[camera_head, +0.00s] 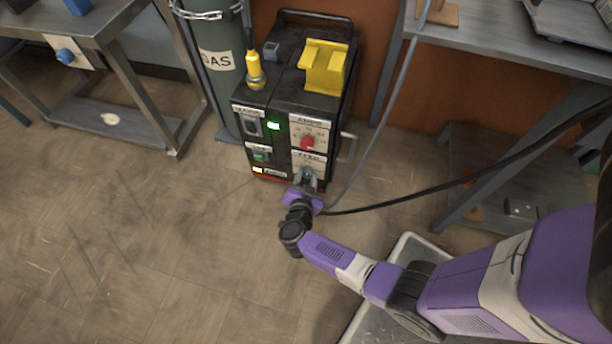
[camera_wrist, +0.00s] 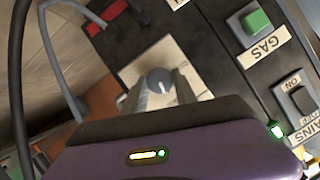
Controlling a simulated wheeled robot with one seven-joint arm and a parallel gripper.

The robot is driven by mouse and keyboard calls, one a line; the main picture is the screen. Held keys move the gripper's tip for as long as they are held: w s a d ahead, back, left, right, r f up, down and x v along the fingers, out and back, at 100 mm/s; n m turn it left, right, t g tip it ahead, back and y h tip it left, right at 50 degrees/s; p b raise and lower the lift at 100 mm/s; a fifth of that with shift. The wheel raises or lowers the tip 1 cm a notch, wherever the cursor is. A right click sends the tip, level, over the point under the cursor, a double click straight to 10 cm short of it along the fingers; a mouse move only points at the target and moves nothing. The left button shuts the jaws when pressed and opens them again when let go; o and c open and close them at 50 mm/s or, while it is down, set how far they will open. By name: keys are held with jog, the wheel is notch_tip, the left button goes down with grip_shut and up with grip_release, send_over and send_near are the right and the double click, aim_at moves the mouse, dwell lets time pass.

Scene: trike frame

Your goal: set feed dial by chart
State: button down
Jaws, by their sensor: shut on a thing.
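The welding machine (camera_head: 292,100) is a black box on the floor. The feed dial (camera_wrist: 160,80) is a grey knob with a pale pointer line, on a white plate low on its front. The feed label (camera_head: 308,158) sits above that plate in the head view. My gripper (camera_head: 307,180) is at this plate, and in the wrist view its two fingers (camera_wrist: 165,92) are shut on the dial, one on each side. The plate's scale marks are too blurred to read, and my gripper partly hides the dial. I cannot make out a chart.
A red knob (camera_head: 307,142) is above the feed dial. A green gas switch (camera_wrist: 256,22) and a mains switch (camera_wrist: 301,98) are beside it; a green lamp (camera_wrist: 277,132) glows. A black cable (camera_head: 430,188) runs right from the machine. A gas cylinder (camera_head: 215,70) stands left.

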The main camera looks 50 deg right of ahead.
jog(key=m+t+b, duration=0.2)
jog(key=m, duration=0.1)
jog(key=shift+s+f, duration=0.2)
jog(key=shift+f, duration=0.1)
jog(key=m+t+b, duration=0.2)
jog(key=m+b, duration=0.1)
jog(key=shift+f, duration=0.15)
jog(key=m+t+h+b, duration=0.1)
jog(key=m, duration=0.1)
jog(key=shift+m, duration=0.4)
jog(key=shift+m+t+h+b, duration=0.3)
jog(key=shift+m+t+h, duration=0.2)
jog(key=shift+m, duration=1.3)
jog(key=c, duration=1)
grip_release()
jog(key=shift+o, duration=0.2)
jog(key=p+v, duration=0.1)
jog(key=v, duration=0.6)
jog(key=shift+s+a, duration=0.25)
jog(key=shift+s, duration=0.05)
